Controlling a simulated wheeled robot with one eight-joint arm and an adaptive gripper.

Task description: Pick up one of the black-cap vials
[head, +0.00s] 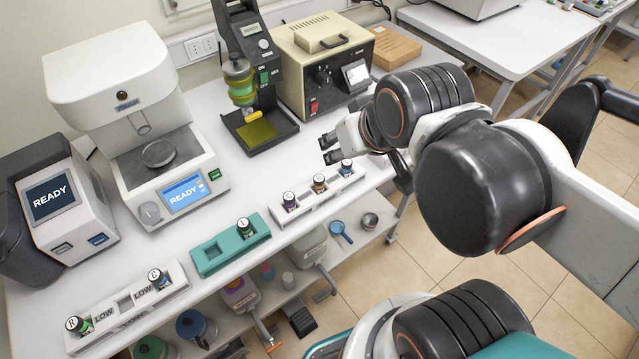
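Three small vials stand in a white rack (303,212) near the table's front edge: a left vial (290,201), a middle vial (319,184) and a right vial (346,168). Their caps look dark with small coloured or pale tops. A vial (244,228) stands in the teal rack (215,257). Two more vials, one with an R top (76,325) and one with a G top (157,279), stand in a long white rack (120,318) marked LOW. My gripper (329,149) is open and empty, just above and behind the right vial, with its dark fingertips pointing left.
Behind the racks stand a white balance (120,70), a grey device reading READY (60,200), a black test stand (260,130) and a beige box (322,60). A lower shelf holds bottles and tools. Bare tabletop lies between racks and instruments.

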